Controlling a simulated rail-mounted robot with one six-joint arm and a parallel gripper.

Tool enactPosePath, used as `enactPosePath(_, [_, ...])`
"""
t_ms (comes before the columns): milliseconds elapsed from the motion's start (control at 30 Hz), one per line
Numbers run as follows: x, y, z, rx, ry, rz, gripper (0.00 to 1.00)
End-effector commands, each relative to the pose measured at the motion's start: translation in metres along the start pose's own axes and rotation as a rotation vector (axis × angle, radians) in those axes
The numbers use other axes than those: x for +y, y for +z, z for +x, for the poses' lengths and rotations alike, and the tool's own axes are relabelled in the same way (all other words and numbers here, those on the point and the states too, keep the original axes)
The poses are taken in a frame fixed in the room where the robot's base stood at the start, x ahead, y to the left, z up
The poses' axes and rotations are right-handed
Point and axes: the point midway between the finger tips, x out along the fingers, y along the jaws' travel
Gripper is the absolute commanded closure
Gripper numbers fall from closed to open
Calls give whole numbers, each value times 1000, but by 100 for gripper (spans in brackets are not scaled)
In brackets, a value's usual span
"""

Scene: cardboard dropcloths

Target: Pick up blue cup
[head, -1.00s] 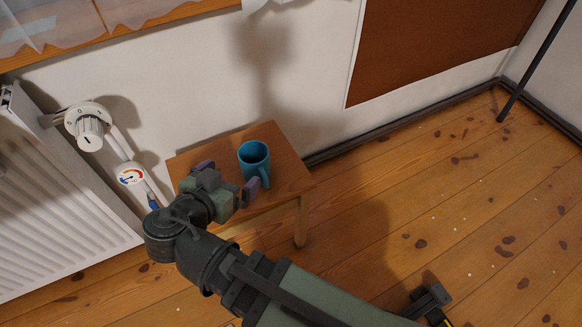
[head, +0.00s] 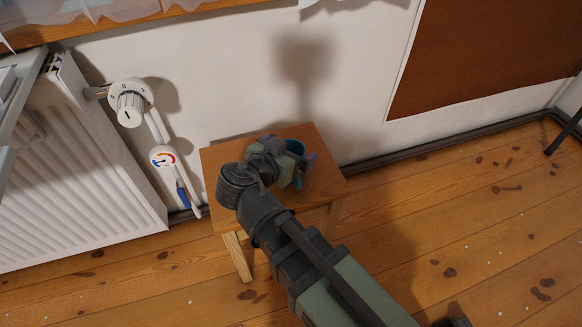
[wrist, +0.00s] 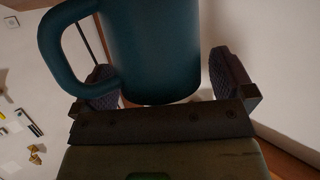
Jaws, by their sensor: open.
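The blue cup (head: 298,147) stands on the small wooden stool (head: 226,165) and is mostly hidden behind my gripper (head: 290,153) in the head view. In the wrist view the cup (wrist: 150,45) fills the upper middle, with its handle on the left. My gripper is open there, with one dark finger pad on each side of the cup. The left pad is beside the handle and partly behind it. A gap shows between the right pad and the cup. I cannot tell whether the left pad touches the cup.
A white radiator (head: 75,165) with a thermostat knob (head: 130,103) and a round gauge (head: 163,157) is on the left. The wall is close behind the stool, with a brown board (head: 480,55) at upper right. The wooden floor (head: 450,240) to the right is mostly clear.

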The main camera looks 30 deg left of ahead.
Motion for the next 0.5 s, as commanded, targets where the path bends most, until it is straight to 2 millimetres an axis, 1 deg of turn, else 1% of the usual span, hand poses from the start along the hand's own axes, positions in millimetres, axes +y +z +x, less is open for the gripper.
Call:
enactPosePath(67, [0,0,0,0,0,0,0])
enactPosePath(300, [0,0,-1,0,0,0,37])
enactPosePath(400, [0,0,-1,0,0,0,50])
enactPosePath(500, [0,0,-1,-1,0,0,50])
